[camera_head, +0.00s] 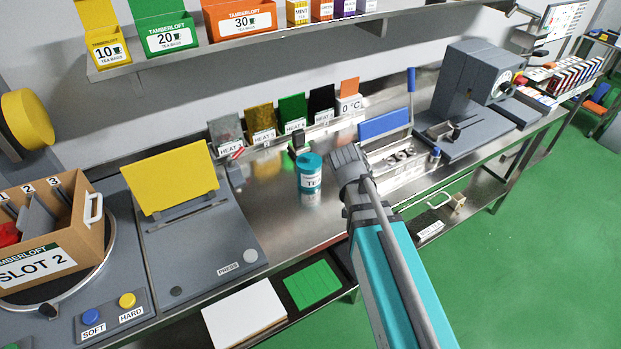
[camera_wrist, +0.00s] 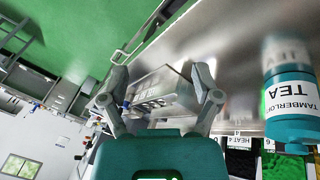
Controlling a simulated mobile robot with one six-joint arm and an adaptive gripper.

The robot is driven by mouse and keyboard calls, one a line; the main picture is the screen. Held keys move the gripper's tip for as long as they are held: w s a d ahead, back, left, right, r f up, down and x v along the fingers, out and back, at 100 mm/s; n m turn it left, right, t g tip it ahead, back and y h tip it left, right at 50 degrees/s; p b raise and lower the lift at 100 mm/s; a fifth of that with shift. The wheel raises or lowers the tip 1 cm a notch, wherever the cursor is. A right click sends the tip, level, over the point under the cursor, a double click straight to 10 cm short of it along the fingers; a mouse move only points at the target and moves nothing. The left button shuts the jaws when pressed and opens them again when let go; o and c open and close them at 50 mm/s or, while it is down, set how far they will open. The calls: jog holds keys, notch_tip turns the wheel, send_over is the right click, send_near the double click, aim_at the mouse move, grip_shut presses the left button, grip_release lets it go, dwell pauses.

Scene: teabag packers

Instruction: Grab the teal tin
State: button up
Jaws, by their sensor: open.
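The teal tin (camera_head: 309,172) stands upright on the steel bench, in front of the row of heat-sample cards. It has a white label. In the wrist view the teal tin (camera_wrist: 288,104) shows at the right edge, upside down, its label reading TEA. My gripper (camera_head: 345,160) is just right of the tin in the head view, apart from it. In the wrist view my gripper (camera_wrist: 162,88) has its two fingers spread wide with nothing held between them. The tin lies outside the fingers, to the right.
A metal rack with a blue panel (camera_head: 384,124) stands right of my gripper. A grey press with a yellow plate (camera_head: 170,177) is to the left. Cards (camera_head: 292,112) line the bench's back. A shelf (camera_head: 240,44) with tea boxes runs above.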

jog(key=w+a+m+t+h+b, duration=0.35)
jog(key=w+a, duration=0.35)
jog(key=a, duration=0.4)
jog(key=m+t+b, duration=0.1)
jog(key=t+b, duration=0.1)
jog(key=t, duration=0.4)
send_near(306, 159)
jog(key=shift+s+a+r+g+h, duration=0.2)
jog(key=shift+s+a+r, duration=0.1)
jog(key=shift+a, duration=0.3)
jog(key=shift+s+a+r+g+h, duration=0.15)
jog(key=shift+s+a, duration=0.15)
jog(key=shift+a, duration=0.35)
jog(key=b+x, duration=0.3)
jog(key=x, duration=0.4)
jog(key=shift+w+d+f, duration=0.15)
jog(key=shift+w+f, duration=0.1)
jog(key=shift+w+d+f+b, duration=0.1)
jog(key=shift+w+d+b, duration=0.2)
jog(key=shift+w+b, duration=0.05)
jog(key=shift+b+x, duration=0.95)
jog(key=shift+x, duration=1.7)
jog(key=shift+s+d, duration=0.1)
jog(key=shift+d, duration=0.1)
